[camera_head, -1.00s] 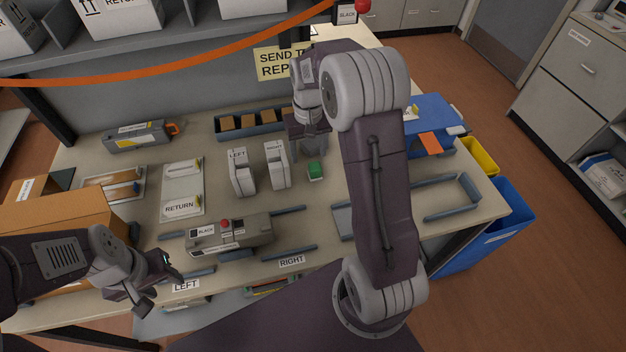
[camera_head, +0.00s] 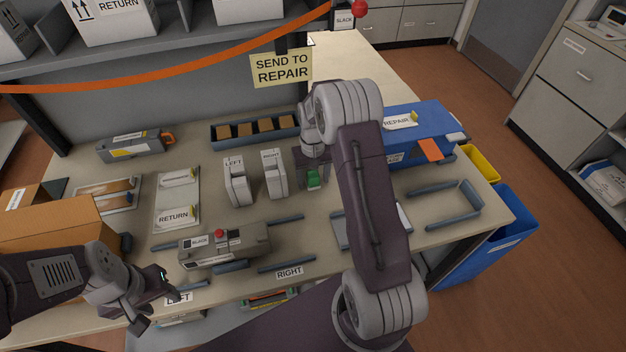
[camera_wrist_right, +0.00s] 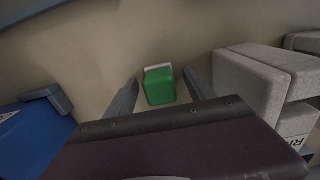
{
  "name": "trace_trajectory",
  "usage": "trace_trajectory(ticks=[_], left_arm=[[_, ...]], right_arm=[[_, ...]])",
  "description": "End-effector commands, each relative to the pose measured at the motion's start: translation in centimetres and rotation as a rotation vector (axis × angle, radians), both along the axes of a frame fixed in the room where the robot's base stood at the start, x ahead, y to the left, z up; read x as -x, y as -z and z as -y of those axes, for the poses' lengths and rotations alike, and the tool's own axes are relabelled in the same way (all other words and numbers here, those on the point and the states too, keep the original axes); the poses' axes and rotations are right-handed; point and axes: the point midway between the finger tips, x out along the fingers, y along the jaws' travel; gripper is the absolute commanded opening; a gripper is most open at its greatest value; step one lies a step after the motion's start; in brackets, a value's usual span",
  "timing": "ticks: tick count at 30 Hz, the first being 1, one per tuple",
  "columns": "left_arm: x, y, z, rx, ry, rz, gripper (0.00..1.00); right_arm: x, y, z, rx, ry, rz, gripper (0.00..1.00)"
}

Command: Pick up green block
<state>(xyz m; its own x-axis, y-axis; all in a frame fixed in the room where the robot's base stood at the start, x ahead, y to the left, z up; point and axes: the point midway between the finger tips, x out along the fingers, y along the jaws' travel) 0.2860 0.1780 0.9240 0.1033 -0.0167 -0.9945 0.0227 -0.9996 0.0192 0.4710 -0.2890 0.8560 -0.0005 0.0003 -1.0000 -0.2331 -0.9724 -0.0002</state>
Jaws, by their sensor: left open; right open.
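The green block (camera_head: 313,179) sits on the table to the right of the block labelled RIGHT. In the right wrist view the green block (camera_wrist_right: 159,86) lies between the two open fingers, with a pale strip along its far edge and a gap on either side. My right gripper (camera_head: 313,182) is open and lowered around the block's place; the wrist view also shows it (camera_wrist_right: 162,92). My left gripper (camera_head: 160,300) is open and empty near the LEFT label at the table's front left.
White blocks labelled LEFT (camera_head: 236,182) and RIGHT (camera_head: 274,174) stand close left of my right gripper. A tray of brown pieces (camera_head: 213,139) lies behind. A grey device with a red button (camera_head: 225,248) is in front. A blue REPAIR box (camera_head: 432,122) stands at the right.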

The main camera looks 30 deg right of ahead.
Motion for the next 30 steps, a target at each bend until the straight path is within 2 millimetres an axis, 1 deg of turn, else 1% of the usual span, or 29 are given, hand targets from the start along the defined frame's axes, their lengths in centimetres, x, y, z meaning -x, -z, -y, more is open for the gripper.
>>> trace_trajectory(ticks=[2,6,7,8,9,11,12,13,14,20,23,26,29,30], left_arm=[[0.0,0.0,0.0,0.000,0.000,0.000,0.47],[0.0,0.0,0.0,0.000,0.000,0.000,0.47],[0.0,0.0,0.0,0.000,0.000,0.000,0.47],[0.0,0.0,0.0,0.000,0.000,0.000,0.47],[0.0,0.0,0.0,0.000,0.000,0.000,0.47],[0.0,0.0,0.0,0.000,0.000,0.000,0.47],[0.0,0.0,0.0,0.000,0.000,0.000,0.47],[0.0,0.0,0.0,0.000,0.000,0.000,0.47],[0.0,0.0,0.0,0.000,0.000,0.000,0.47],[0.0,0.0,0.0,0.000,0.000,0.000,0.47],[0.0,0.0,0.0,0.000,0.000,0.000,0.47],[0.0,0.0,0.0,0.000,0.000,0.000,0.47],[0.0,-0.1,0.0,0.000,0.000,0.000,0.47],[0.0,-0.1,0.0,0.000,0.000,0.000,0.47]], right_arm=[[0.0,0.3,0.0,0.000,0.000,-0.001,0.64],[0.0,0.3,0.0,0.000,0.000,0.000,0.64],[0.0,0.3,0.0,0.000,0.000,0.000,0.61],[0.0,0.3,0.0,0.000,0.000,0.000,0.53],[0.0,0.3,0.0,0.000,0.000,0.000,0.41],[0.0,0.3,0.0,0.000,0.000,0.000,0.25],[0.0,0.3,0.0,0.000,0.000,0.000,0.14],[0.0,0.3,0.0,0.000,0.000,0.000,0.05],[0.0,0.3,0.0,0.000,0.000,0.000,0.00],[0.0,0.2,0.0,0.000,0.000,0.001,0.00],[-0.1,-0.1,0.0,0.000,0.000,0.002,0.00],[-0.1,-1.1,0.0,0.001,0.000,0.003,0.00],[-0.1,-2.8,0.0,0.001,0.000,0.005,0.00],[-0.2,-3.7,0.0,0.002,0.000,0.007,0.00]])
